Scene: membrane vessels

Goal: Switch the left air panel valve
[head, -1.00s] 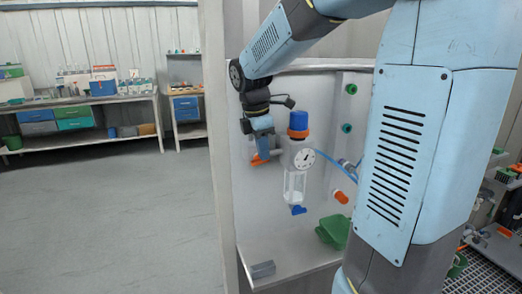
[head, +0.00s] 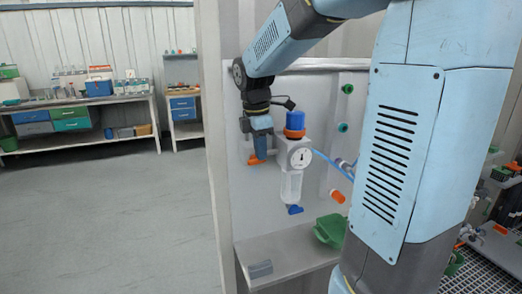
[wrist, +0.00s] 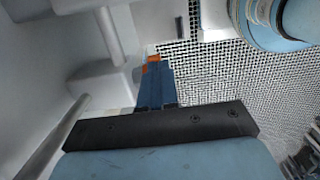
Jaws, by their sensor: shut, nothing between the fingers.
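The orange valve handle (head: 253,160) shows low on the left of the air panel (head: 318,165), left of the filter unit with its round gauge (head: 300,157). My gripper (head: 261,154) points down in front of the panel, its blue fingers together and empty. The fingertips are close beside the orange handle and partly cover the valve; I cannot tell whether they touch. In the wrist view the shut fingers of my gripper (wrist: 153,70) show with an orange patch (wrist: 154,59) at their tips, which I cannot surely identify.
The filter unit has a blue knob (head: 295,120) and a clear bowl (head: 291,187) just right of my gripper. A blue hose (head: 330,162) runs right. A green bin (head: 329,230) and a grey block (head: 261,269) sit on the shelf below. Open floor lies left.

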